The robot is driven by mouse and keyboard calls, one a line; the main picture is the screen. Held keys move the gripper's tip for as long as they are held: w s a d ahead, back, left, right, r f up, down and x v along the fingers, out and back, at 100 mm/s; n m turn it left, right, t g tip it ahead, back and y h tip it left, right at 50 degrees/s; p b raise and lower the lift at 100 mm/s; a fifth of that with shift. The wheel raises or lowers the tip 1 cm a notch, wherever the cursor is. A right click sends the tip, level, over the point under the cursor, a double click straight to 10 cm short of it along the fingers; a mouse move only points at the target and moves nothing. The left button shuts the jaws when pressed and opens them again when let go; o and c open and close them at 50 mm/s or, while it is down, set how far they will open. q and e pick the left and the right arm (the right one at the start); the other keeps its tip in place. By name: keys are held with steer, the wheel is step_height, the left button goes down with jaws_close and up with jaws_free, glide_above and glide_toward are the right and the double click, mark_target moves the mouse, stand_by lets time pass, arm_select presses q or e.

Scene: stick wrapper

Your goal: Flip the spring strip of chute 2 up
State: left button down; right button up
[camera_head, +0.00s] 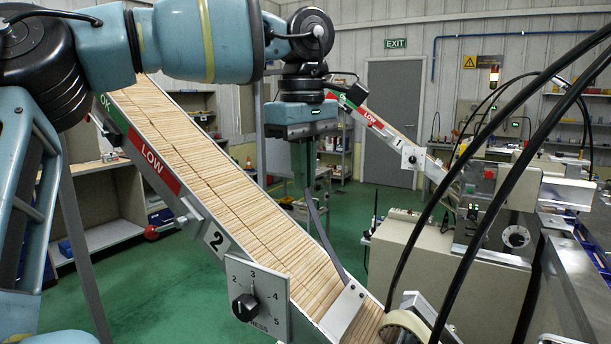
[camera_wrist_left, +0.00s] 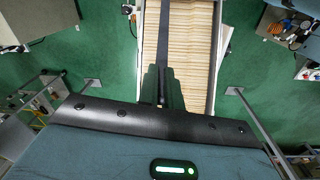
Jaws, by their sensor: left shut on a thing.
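Chute 2 (camera_head: 235,205) slopes down from upper left to lower right, filled with rows of pale sticks; its "2" plate (camera_head: 215,239) is on the near side. The spring strip (camera_head: 325,238) is a thin dark grey band. It rises in a curve from a light block (camera_head: 344,308) low on the chute to my left gripper (camera_head: 304,183). My left gripper is shut on the strip and holds that end above the sticks. In the left wrist view, the strip (camera_wrist_left: 165,35) runs over the chute to the fingers (camera_wrist_left: 162,90). My right gripper is not in view.
A dial plate (camera_head: 258,297) and a red-knobbed lever (camera_head: 160,229) stick out from the chute's near side. Black cables (camera_head: 480,165) arch across the right, in front of a beige machine (camera_head: 440,270). Chute 1 (camera_head: 385,132) stands behind.

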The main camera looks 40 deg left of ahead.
arm_select(q)
steer(key=shift+d, duration=0.2)
steer(key=shift+a, duration=0.15)
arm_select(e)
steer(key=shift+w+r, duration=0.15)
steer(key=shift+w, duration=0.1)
arm_select(q)
steer(key=c, duration=1.8)
jaws_free()
steer(key=shift+r, duration=0.1)
steer(key=shift+c, duration=0.2)
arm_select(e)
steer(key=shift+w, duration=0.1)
arm_select(q)
steer(key=shift+r, duration=0.25)
step_height(320, 180, up, 7)
steer(key=shift+d+r, duration=0.15)
steer(key=shift+d, duration=0.2)
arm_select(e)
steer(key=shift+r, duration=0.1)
